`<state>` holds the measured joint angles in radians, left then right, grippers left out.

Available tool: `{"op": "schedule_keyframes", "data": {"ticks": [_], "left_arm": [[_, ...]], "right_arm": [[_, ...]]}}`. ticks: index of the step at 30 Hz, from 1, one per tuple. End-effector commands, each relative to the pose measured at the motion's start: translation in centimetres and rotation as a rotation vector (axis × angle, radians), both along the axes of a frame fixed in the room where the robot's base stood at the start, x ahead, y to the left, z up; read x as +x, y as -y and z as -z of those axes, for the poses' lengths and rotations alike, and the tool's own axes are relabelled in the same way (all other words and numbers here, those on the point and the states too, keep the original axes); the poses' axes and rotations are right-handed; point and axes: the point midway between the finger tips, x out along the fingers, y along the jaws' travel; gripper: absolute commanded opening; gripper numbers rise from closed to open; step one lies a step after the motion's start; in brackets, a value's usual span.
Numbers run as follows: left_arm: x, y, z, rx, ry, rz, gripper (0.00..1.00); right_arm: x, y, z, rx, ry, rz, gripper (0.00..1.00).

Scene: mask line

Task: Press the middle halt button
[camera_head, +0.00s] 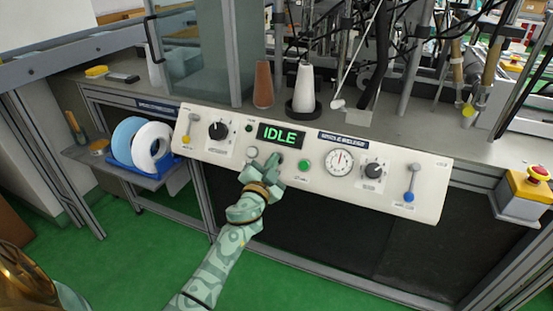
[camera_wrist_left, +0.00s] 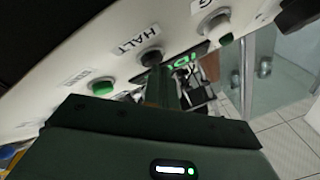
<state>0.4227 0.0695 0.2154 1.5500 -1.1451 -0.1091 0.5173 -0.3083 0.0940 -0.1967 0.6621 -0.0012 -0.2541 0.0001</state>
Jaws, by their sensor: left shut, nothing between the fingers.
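The control panel (camera_head: 330,185) is a long cream box on the front of the machine. Its display (camera_head: 281,136) reads IDLE in green. My left gripper (camera_head: 274,160) is shut and empty, at the panel just below the display, and largely covers the halt button in the head view. In the wrist view its fingers (camera_wrist_left: 158,82) point at the halt button; the tips look at or very near it. I cannot tell whether they touch. My right gripper is out of view.
The panel also carries a black knob (camera_head: 219,130), a dial (camera_head: 340,162), another knob (camera_head: 374,171) and a blue-tipped lever (camera_head: 410,184). Two cones (camera_head: 304,88) (camera_head: 263,84) stand behind it. A red emergency knob (camera_head: 538,173) is at the right. Green floor lies in front.

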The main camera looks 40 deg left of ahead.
Motion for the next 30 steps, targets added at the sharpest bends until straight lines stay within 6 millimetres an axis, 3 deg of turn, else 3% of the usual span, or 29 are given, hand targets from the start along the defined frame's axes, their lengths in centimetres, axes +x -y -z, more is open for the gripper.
{"op": "schedule_keyframes", "data": {"ticks": [24, 30], "left_arm": [[-1.3, 0.3, -1.0, 0.001, -0.001, -0.001, 0.0], [-2.4, 0.6, -2.4, 0.0, 0.003, 0.0, 0.0]], "right_arm": [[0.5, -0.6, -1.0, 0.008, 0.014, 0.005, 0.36], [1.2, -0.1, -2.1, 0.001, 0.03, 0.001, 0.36]]}}
